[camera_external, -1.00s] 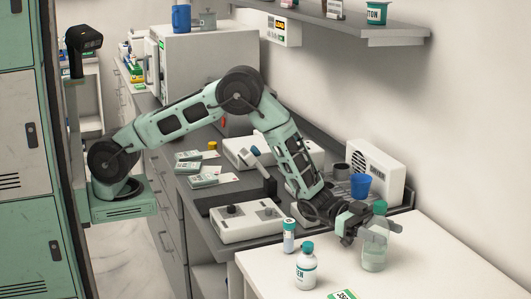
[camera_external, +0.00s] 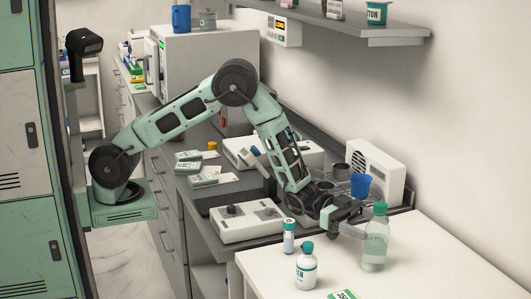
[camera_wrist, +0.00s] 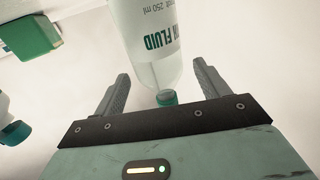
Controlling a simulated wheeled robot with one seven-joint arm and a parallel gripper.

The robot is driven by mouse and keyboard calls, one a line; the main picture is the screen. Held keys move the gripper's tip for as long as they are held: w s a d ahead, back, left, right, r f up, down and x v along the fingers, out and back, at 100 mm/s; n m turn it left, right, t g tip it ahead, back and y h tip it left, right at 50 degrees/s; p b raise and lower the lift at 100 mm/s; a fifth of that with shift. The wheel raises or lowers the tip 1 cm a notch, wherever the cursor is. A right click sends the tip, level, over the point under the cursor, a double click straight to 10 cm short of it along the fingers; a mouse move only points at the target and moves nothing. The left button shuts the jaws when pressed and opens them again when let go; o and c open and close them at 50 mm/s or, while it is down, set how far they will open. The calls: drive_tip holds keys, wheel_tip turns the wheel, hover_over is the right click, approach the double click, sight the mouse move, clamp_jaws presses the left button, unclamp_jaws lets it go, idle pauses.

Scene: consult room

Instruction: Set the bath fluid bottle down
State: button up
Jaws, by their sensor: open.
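The bath fluid bottle (camera_external: 374,248), clear with a green cap, stands upright on the white table. It also shows in the wrist view (camera_wrist: 152,30), with "FLUID" and "250 ml" on its label and its cap toward my gripper. My gripper (camera_external: 352,226) is open just left of the bottle in the external view. In the wrist view my two fingers (camera_wrist: 161,72) are spread wide on either side of the cap end, with gaps between them and the bottle.
A small white bottle with a teal cap (camera_external: 306,268) and a capped tube (camera_external: 289,238) stand on the table to the left. A green-and-white box (camera_external: 342,294) lies near the front. A blue cup (camera_external: 360,187) is behind. The table's right side is clear.

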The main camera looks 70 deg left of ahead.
drive_tip(key=shift+v, duration=1.45)
